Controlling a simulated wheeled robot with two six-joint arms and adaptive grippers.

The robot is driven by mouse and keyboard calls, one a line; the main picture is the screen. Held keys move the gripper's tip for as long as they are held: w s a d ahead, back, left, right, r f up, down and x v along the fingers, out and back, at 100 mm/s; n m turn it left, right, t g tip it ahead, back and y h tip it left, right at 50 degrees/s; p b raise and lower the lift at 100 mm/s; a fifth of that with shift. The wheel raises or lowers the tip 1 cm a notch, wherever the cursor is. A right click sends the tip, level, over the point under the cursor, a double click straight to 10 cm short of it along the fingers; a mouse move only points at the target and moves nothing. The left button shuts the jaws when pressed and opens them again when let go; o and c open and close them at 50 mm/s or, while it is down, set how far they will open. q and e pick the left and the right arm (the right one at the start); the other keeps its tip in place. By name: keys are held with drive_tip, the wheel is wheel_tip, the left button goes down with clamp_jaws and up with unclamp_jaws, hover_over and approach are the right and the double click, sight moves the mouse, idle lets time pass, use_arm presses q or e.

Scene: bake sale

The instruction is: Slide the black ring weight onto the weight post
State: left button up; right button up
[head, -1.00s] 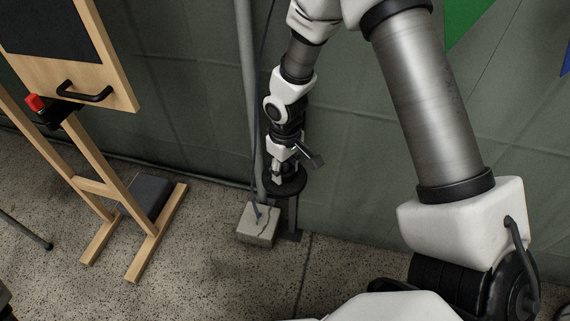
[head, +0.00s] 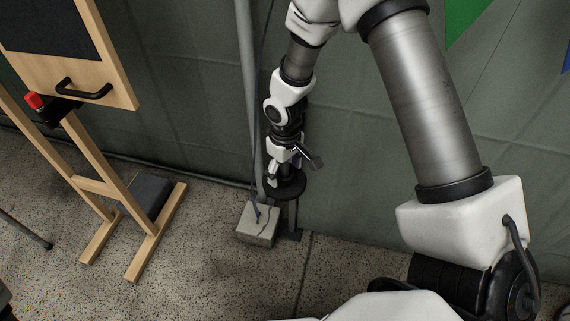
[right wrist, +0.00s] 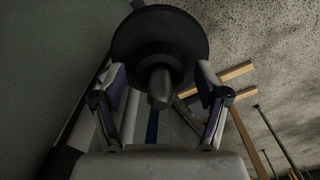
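The black ring weight (head: 289,190) lies flat, high on the dark weight post (head: 293,217) by the wall. In the right wrist view the ring (right wrist: 135,30) is a broad dark disc, and a rounded post tip (right wrist: 160,88) sticks out of its middle toward the camera. My right gripper (head: 284,177) points down just above the ring. In the right wrist view its fingers (right wrist: 160,90) stand wide apart on either side of the post tip, with nothing between them but the tip. Whether a fingertip touches the ring cannot be told. My left gripper is out of view.
A concrete block (head: 258,223) with a grey pole (head: 248,100) stands just left of the post. A wooden easel-like stand (head: 95,187) with a grey weight (head: 147,194) at its foot is at the left. The fabric wall (head: 190,100) is close behind.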

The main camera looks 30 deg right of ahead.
wheel_tip(320, 180, up, 12)
idle(0.5)
idle(0.5)
